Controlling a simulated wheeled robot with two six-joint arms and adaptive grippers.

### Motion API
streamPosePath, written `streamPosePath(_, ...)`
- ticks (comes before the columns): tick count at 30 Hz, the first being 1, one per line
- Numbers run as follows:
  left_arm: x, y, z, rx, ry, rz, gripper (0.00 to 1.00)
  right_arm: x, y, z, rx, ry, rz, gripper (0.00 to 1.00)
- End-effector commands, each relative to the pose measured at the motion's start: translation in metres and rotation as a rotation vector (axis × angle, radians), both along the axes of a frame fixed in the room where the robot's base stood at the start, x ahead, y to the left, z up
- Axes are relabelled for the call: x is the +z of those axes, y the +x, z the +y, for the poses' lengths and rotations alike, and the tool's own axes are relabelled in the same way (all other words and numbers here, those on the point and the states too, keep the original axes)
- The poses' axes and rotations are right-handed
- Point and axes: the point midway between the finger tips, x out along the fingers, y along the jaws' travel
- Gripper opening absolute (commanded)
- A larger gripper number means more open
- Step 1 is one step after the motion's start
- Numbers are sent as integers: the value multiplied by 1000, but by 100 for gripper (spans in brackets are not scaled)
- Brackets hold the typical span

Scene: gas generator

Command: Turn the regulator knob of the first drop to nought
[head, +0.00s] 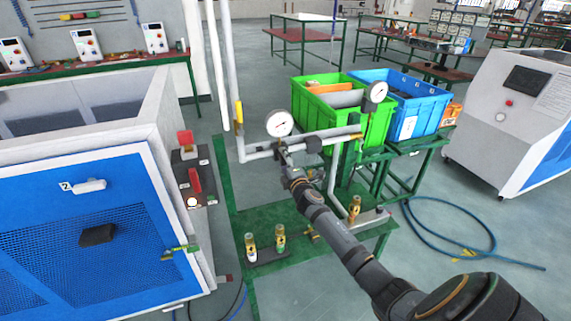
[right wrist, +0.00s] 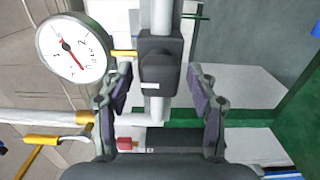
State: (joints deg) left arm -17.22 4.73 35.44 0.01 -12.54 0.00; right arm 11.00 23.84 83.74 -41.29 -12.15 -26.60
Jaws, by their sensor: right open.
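In the right wrist view a dark grey regulator body with a knob (right wrist: 158,68) sits on a light vertical pipe. A white round gauge (right wrist: 72,47) with a red needle is joined to it by a brass stem. My right gripper (right wrist: 161,92) is open, one finger on each side of the pipe below the regulator, with gaps showing. In the head view the right gripper (head: 287,163) is just below the near gauge (head: 280,124), and it largely hides the regulator. A second gauge (head: 376,91) stands further right. My left gripper is not in view.
Green (head: 318,84) and blue (head: 432,112) crates stand behind. A blue-fronted cabinet (head: 95,235) is at left. A green bench (head: 290,222) with brass fittings lies below. A blue hose (head: 480,258) lies on open floor at right.

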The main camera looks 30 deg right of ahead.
Motion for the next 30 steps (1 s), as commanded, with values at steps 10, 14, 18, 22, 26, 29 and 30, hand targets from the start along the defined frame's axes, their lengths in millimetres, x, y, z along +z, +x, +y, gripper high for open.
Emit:
streamPosePath(10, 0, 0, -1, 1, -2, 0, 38, -2, -67, 16, 3, -5, 5, 58)
streamPosePath(14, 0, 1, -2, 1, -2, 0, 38, -2, -93, 23, 3, -5, 4, 58)
streamPosePath(18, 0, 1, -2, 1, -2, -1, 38, -1, -110, 26, 1, -2, 4, 58)
streamPosePath(22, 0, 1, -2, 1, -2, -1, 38, -1, -116, 28, 1, 0, 1, 58)
streamPosePath(26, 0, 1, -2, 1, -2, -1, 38, -1, -116, 28, 0, 0, 1, 58)
streamPosePath(29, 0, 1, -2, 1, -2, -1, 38, -1, -116, 28, 0, 0, 1, 58)
streamPosePath(30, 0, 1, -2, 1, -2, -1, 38, -1, -116, 28, 0, 0, 1, 58)
